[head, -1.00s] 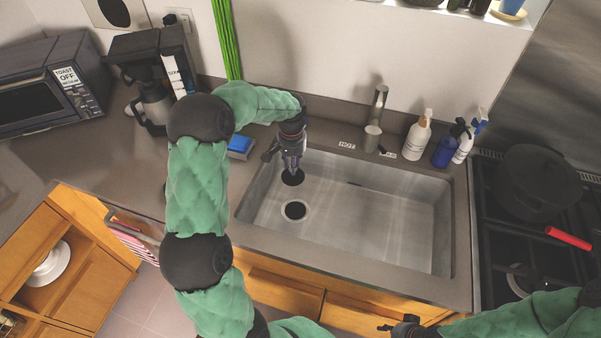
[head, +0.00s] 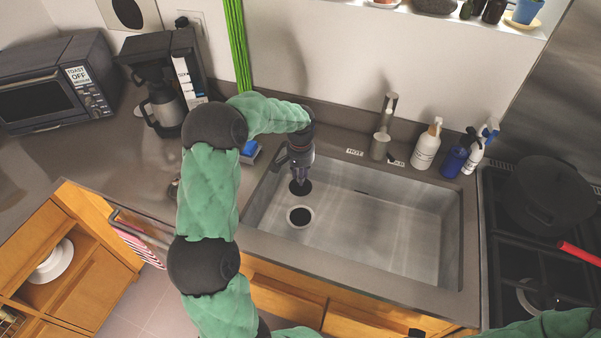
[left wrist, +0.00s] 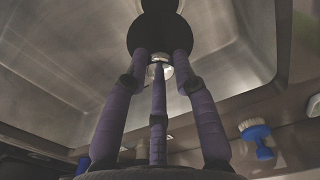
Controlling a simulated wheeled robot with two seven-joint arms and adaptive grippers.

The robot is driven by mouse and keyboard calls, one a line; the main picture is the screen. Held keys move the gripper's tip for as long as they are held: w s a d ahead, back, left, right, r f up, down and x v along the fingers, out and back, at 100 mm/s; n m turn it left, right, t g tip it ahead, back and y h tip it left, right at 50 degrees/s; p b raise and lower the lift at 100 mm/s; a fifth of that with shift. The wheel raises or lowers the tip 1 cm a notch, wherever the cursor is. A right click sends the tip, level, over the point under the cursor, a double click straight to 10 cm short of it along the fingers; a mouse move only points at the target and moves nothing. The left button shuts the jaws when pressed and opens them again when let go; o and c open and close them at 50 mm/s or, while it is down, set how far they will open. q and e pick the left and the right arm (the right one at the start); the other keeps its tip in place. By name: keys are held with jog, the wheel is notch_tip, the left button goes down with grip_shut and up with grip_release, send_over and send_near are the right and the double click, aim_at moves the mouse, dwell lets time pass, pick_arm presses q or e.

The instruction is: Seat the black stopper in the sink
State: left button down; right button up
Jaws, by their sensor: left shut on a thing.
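My left gripper (head: 299,176) points down into the steel sink (head: 400,235) and is shut on the black stopper (head: 301,188). In the head view the stopper appears just behind the drain (head: 299,216), whose dark hole and pale ring are uncovered. The stopper seems held above the sink floor; the exact gap is unclear. In the left wrist view the purple fingers (left wrist: 157,62) close around the stopper (left wrist: 150,36), a black disc. Of my right gripper, only a dark bit (head: 416,333) shows at the bottom edge of the head view.
The faucet (head: 383,125) stands behind the sink. A white bottle (head: 427,147) and blue bottle (head: 453,161) stand at its back right. A blue brush (left wrist: 256,135) lies beside the sink. A black pot (head: 550,195) sits on the stove.

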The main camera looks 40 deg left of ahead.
pick_arm(q)
jog(key=shift+f+b, duration=5.3)
jog(key=shift+f, duration=4.1)
jog(key=c, duration=0.9)
grip_release()
notch_tip(320, 180, up, 12)
